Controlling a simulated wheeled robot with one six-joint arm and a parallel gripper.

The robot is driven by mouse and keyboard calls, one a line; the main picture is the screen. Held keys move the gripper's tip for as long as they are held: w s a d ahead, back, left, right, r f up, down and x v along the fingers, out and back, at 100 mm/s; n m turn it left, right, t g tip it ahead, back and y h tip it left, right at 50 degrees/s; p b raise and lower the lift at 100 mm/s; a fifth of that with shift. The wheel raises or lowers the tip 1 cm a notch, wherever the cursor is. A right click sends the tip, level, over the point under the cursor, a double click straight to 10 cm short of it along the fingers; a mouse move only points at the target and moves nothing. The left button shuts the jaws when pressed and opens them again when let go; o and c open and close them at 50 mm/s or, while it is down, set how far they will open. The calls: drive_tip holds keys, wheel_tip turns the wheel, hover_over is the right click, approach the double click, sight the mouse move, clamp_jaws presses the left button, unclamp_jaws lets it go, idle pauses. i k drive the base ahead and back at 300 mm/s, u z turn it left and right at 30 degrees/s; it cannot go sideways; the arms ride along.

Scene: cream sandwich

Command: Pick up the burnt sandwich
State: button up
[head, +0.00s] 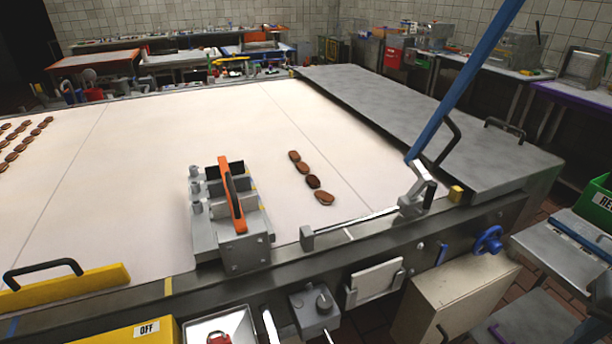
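A short row of brown sandwiches lies on the pale belt (130,150), right of the grey block machine. One sandwich (313,182) in this row looks darker than its neighbours and may be the burnt one; it is small in view, so I cannot be sure. A lighter brown sandwich (323,198) lies just in front of it, and another (303,168) just behind it. More brown sandwiches (12,157) lie in rows at the far left edge. My gripper is not in view.
A grey machine with an orange bar (232,195) stands left of the row. A lever with a long blue pole (465,80) rises at the right. A grey cover (430,110) borders the belt. A green bin (598,200) stands at the right edge. The belt's middle is clear.

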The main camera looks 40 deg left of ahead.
sight(312, 181)
drive_tip(key=u, duration=0.6)
drive_tip(key=i, duration=0.65)
drive_tip(key=u, duration=1)
drive_tip(key=i, duration=0.3)
drive_tip(key=u, duration=0.35)
